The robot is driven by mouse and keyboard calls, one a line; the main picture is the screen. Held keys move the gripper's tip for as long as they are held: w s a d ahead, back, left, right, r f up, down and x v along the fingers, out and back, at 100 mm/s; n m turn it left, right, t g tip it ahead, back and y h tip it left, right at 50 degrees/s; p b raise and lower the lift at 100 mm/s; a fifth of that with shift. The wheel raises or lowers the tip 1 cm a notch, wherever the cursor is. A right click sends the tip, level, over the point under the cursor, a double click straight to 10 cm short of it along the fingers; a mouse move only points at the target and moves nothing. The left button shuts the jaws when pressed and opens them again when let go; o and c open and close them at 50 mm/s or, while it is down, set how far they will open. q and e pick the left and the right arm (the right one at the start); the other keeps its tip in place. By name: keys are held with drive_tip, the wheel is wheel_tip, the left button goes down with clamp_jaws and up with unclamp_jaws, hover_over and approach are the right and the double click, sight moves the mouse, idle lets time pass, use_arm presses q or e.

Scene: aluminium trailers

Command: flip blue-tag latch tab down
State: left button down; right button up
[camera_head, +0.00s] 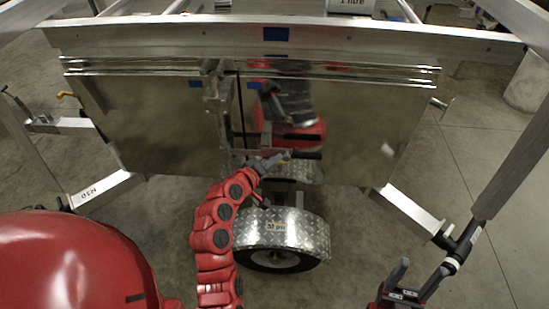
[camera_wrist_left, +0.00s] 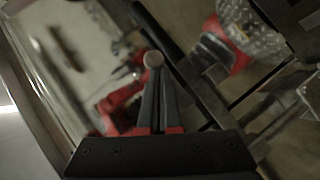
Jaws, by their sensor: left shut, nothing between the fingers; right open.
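A shiny metal panel pair (camera_head: 150,120) hangs under the trailer's top rail, with a vertical latch post (camera_head: 217,100) where the panels meet. Blue tags sit on the rail (camera_head: 277,34) and on the panels left (camera_head: 195,84) and right (camera_head: 255,84) of the post. I cannot make out which small metal part is the latch tab. My left gripper (camera_head: 285,155) is in front of the panels' lower edge, right of the post. In the left wrist view its fingers (camera_wrist_left: 154,62) are together and empty. My right gripper (camera_head: 424,266) is open and empty at the lower right.
A diamond-plate fender (camera_head: 290,230) with a wheel (camera_head: 275,261) stands below the panels. Metal frame bars (camera_head: 105,190) run along the left, and another bar (camera_head: 410,210) lies at the right. Open concrete floor (camera_head: 470,160) shows at the right. The panels carry mirrored reflections.

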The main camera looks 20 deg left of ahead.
use_arm(q)
wheel_tip(320, 180, down, 2)
drive_tip(key=m+y+p, duration=0.1)
drive_tip(key=m+g+y+p, duration=0.1)
drive_tip(key=p, duration=0.1)
drive_tip(key=m+g+y+p, duration=0.1)
drive_tip(key=m, duration=0.1)
drive_tip(key=shift+d+f+y, duration=0.1)
drive_tip(key=shift+f+y, duration=0.15)
drive_tip(key=shift+y, duration=0.15)
drive_tip(key=shift+r+p, duration=0.15)
drive_tip(key=shift+p, duration=0.15)
drive_tip(key=shift+r+p, duration=0.3)
drive_tip(key=shift+r, duration=0.45)
